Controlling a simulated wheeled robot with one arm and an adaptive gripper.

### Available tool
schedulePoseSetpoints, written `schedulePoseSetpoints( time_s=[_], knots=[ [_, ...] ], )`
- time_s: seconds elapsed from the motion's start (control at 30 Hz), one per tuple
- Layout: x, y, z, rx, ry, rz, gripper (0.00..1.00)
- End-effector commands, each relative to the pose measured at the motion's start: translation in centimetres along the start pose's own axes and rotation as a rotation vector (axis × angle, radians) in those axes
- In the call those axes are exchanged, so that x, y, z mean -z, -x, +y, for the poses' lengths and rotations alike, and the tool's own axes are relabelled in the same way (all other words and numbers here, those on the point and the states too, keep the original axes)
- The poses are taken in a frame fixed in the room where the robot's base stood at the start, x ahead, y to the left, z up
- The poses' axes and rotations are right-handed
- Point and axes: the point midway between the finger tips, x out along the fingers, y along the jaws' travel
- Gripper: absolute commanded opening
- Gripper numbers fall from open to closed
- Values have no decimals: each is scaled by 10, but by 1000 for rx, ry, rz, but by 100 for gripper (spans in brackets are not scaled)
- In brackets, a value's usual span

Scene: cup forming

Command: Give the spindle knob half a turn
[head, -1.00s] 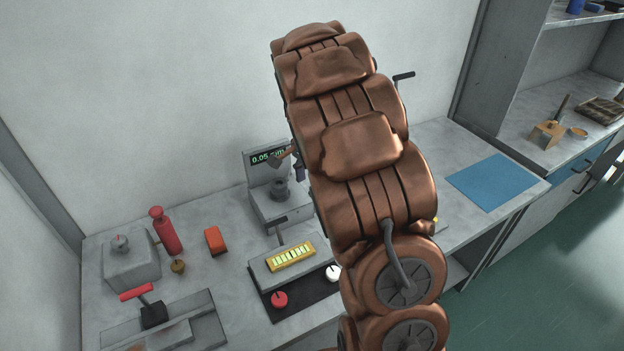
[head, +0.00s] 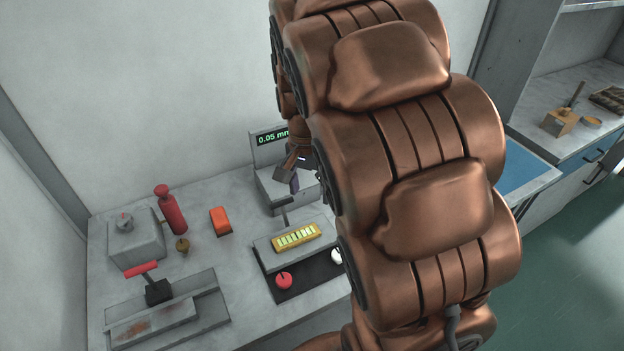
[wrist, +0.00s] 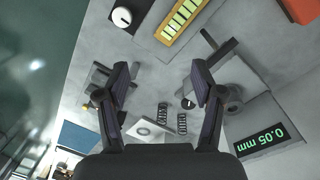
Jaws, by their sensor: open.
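Two round pointer knobs sit on a black panel: a red knob (head: 284,281) and a white knob (head: 337,256), partly behind my arm. The white knob also shows at the top of the wrist view (wrist: 122,17). I cannot tell from markings which knob is the spindle's. A grey knob with a red mark (head: 125,220) tops a box at the left. My gripper (wrist: 160,72) is open and empty, its two dark fingers well apart above the bench. In the head view it hangs in front of the gauge, behind the panel. It touches no knob.
The gauge (wrist: 260,137) reads 0.05 mm. A yellow level strip (head: 296,237) and a dark handle (wrist: 219,47) stand near the white knob. Two springs (wrist: 162,113) and a holed plate (wrist: 150,130) lie below my fingers. A red cylinder (head: 170,210) stands at the left.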

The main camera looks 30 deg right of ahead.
Motion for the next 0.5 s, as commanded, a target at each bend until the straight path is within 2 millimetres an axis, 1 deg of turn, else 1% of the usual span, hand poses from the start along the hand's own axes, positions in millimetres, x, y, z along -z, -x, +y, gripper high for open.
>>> schedulePoseSetpoints(
  time_s=[0.03, 0.2, 0.33, 0.5],
  knots=[
    [-7, 0, 2, 0, 26, -1, 67],
    [-26, 1, 11, -3, 101, -9, 67],
    [-36, 1, 15, -5, 142, -13, 67],
    [-41, 2, 18, -5, 168, -15, 67]
  ],
)
